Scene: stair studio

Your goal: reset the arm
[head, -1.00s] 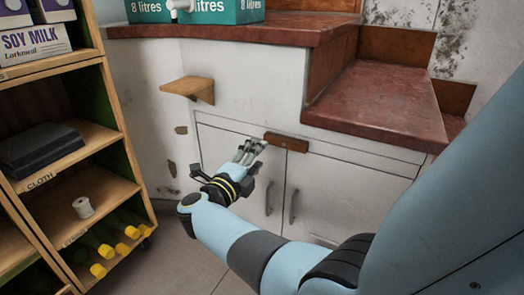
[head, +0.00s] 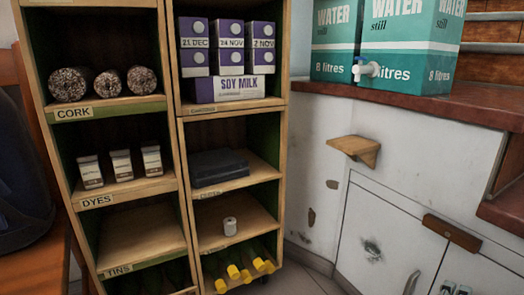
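My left gripper and arm are not in view.
A small wooden ledge (head: 355,148) juts from the white wall. Teal water boxes (head: 410,45) stand on the red-brown counter (head: 440,107).

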